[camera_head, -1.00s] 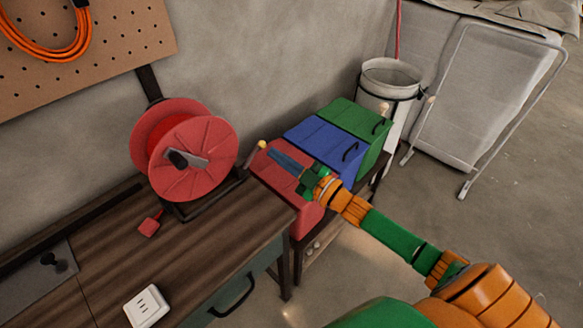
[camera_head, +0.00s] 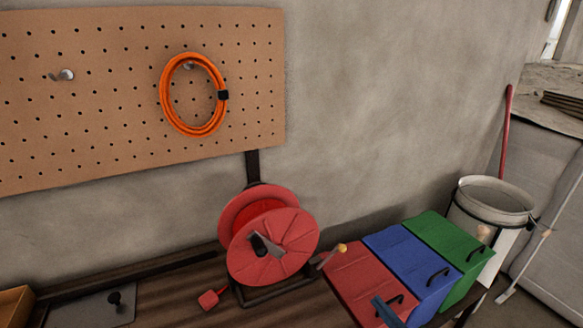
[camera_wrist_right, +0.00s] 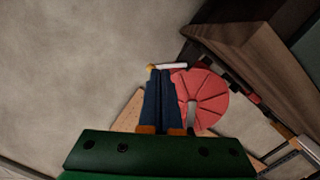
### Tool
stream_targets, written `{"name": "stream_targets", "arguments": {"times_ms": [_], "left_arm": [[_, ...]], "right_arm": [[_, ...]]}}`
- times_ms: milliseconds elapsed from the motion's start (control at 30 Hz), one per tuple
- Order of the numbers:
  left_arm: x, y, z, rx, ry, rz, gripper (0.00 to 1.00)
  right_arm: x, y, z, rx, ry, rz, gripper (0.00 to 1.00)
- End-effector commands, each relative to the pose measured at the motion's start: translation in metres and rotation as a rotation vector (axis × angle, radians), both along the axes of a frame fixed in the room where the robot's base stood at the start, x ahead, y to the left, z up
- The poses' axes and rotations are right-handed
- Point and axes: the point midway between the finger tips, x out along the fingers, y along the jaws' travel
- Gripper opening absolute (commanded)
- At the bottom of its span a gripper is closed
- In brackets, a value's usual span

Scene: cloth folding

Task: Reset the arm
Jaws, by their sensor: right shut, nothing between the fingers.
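My right gripper (camera_head: 378,302) shows only as blue fingertips at the bottom edge of the head view, in front of the red bin (camera_head: 362,275). In the right wrist view its two blue fingers (camera_wrist_right: 160,76) lie side by side, shut with nothing between them. The rest of my right arm is out of the head view. My left gripper is in neither view. No cloth shows.
A red cable reel (camera_head: 288,245) stands on the wooden workbench (camera_head: 165,295). Blue (camera_head: 408,262) and green (camera_head: 448,245) bins stand beside the red one, with a white bucket (camera_head: 490,205) behind. An orange cable coil (camera_head: 165,105) hangs on the pegboard (camera_head: 120,130).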

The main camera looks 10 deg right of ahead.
Motion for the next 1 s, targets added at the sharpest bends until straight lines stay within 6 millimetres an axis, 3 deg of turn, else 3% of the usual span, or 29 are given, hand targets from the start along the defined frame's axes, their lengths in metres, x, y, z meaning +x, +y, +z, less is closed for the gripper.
{"name": "stream_targets", "arguments": {"times_ms": [33, 100, 167, 200, 267, 300, 400, 500, 600, 700, 1000], "left_arm": [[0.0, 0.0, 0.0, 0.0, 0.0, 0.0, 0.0], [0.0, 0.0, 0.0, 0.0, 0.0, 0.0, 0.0], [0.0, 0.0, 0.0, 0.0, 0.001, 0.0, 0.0], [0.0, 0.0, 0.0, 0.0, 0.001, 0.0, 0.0], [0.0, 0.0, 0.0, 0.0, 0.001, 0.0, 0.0], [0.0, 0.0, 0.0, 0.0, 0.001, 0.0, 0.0], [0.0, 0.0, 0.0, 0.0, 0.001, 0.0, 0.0], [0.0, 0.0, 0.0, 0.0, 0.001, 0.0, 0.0], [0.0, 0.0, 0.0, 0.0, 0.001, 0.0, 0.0], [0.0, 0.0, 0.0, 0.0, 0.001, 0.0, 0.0], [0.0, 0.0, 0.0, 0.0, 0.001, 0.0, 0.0]], "right_arm": [[-0.011, -0.011, -0.046, 0.016, 0.123, -0.072, 0.0], [-0.039, -0.022, -0.117, 0.038, 0.324, -0.174, 0.0], [-0.073, -0.023, -0.172, 0.054, 0.497, -0.248, 0.0], [-0.1, -0.021, -0.206, 0.063, 0.612, -0.289, 0.0], [-0.145, -0.011, -0.25, 0.076, 0.784, -0.342, 0.0], [-0.178, -0.002, -0.275, 0.082, 0.895, -0.371, 0.0], [-0.254, 0.024, -0.317, 0.087, 1.136, -0.417, 0.0], [-0.31, 0.046, -0.335, 0.084, 1.305, -0.438, 0.0], [-0.34, 0.058, -0.341, 0.079, 1.393, -0.444, 0.0], [-0.348, 0.062, -0.342, 0.077, 1.418, -0.446, 0.0], [-0.348, 0.062, -0.342, 0.077, 1.418, -0.446, 0.0]]}}
